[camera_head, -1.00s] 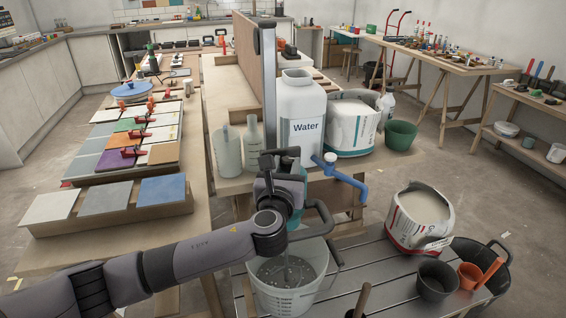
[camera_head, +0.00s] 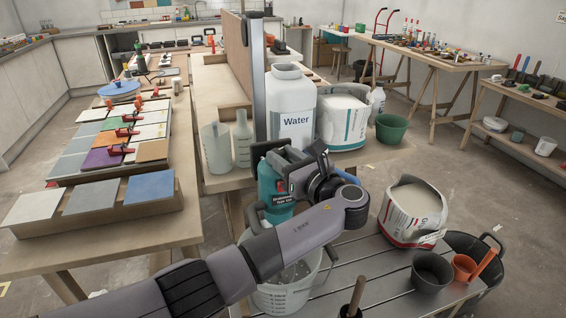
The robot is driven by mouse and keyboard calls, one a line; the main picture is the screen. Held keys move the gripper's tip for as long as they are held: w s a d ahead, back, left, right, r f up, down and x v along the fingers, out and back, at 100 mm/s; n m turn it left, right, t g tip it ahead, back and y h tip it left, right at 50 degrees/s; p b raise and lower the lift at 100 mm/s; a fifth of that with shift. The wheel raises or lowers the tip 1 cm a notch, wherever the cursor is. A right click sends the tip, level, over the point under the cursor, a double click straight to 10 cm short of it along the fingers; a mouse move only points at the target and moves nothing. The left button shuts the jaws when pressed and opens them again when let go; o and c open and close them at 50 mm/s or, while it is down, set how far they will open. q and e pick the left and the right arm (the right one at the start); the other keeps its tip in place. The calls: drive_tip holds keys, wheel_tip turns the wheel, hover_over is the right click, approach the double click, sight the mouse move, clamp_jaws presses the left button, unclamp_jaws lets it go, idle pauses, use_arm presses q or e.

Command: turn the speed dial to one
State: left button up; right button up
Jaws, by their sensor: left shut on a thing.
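A teal mixer (camera_head: 268,182) with a dark label stands upright over a white bucket (camera_head: 284,299) of grey mix. Its speed dial cannot be made out; my gripper and wrist cover part of the mixer. My left gripper (camera_head: 277,159) reaches in from the right side of the mixer, at its upper part. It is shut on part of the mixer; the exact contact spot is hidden. My right gripper is not in view.
A Water container (camera_head: 292,126), clear jugs (camera_head: 217,150) and an open white bag (camera_head: 342,122) stand just behind. An open powder bag (camera_head: 412,215), a dark pot (camera_head: 432,272) and an orange cup (camera_head: 464,267) are at the right. Tile samples (camera_head: 92,197) lie at the left.

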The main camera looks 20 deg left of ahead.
use_arm(q)
drive_tip(key=shift+w+n+g+y+b, duration=0.1)
drive_tip(key=shift+n+g+y+b, duration=0.3)
drive_tip(key=shift+n+g, duration=0.15)
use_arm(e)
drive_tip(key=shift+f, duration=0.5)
use_arm(q)
drive_tip(key=o, duration=1)
drive_tip(key=shift+o, duration=0.2)
